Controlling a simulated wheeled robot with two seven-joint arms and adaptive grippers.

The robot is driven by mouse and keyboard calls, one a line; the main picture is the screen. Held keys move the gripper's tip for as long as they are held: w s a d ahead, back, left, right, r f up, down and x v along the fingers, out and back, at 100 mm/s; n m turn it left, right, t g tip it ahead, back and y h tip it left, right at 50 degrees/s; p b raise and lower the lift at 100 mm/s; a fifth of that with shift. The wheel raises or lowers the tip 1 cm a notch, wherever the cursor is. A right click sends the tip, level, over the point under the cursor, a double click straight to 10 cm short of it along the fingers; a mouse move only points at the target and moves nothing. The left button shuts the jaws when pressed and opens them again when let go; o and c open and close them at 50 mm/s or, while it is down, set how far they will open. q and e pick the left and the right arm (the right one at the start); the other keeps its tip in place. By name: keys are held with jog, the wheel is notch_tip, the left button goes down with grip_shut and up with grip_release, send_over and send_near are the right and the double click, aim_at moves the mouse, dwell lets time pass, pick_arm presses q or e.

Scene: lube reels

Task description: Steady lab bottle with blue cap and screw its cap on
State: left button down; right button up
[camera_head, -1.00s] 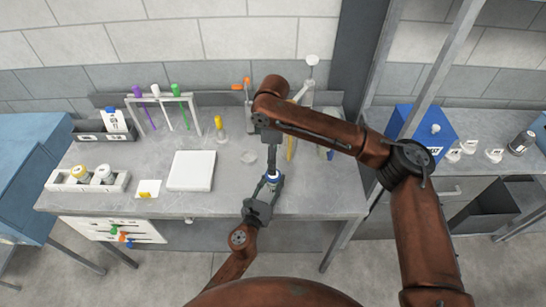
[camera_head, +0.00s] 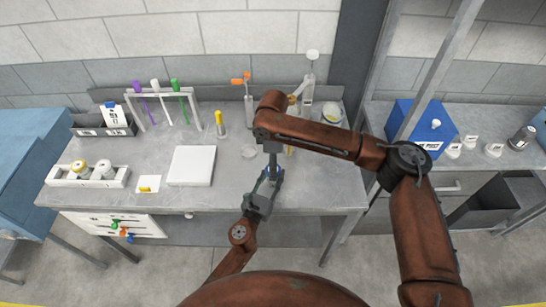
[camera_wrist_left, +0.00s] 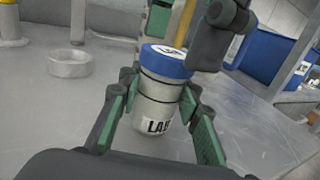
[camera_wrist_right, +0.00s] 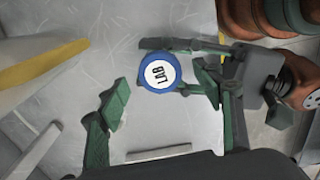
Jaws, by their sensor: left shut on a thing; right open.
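The lab bottle (camera_wrist_left: 154,108) stands upright on the grey table in the left wrist view, translucent with a LAB label. Its blue cap (camera_wrist_left: 167,60) sits on top; how tightly it is threaded I cannot tell. My left gripper (camera_head: 266,188) is shut around the bottle's body, a finger on each side. My right gripper (camera_head: 272,165) points down over the bottle, open. In the right wrist view the round cap (camera_wrist_right: 158,73) with its white LAB disc lies between the spread fingers of my right gripper (camera_wrist_right: 160,95). In the head view the grippers mostly hide the bottle.
A white flat plate (camera_head: 191,166) and a shallow clear dish (camera_head: 249,151) lie left of the bottle. A tube rack (camera_head: 160,95) and a yellow-capped vial (camera_head: 220,124) stand further back. A blue box (camera_head: 421,128) is on the right bench. The table front near the bottle is clear.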

jog(key=shift+f, duration=0.7)
jog(key=shift+c, duration=0.3)
jog(key=c, duration=1.3)
jog(key=o, duration=1.4)
jog(key=shift+c, duration=0.2)
notch_tip(320, 180, up, 12)
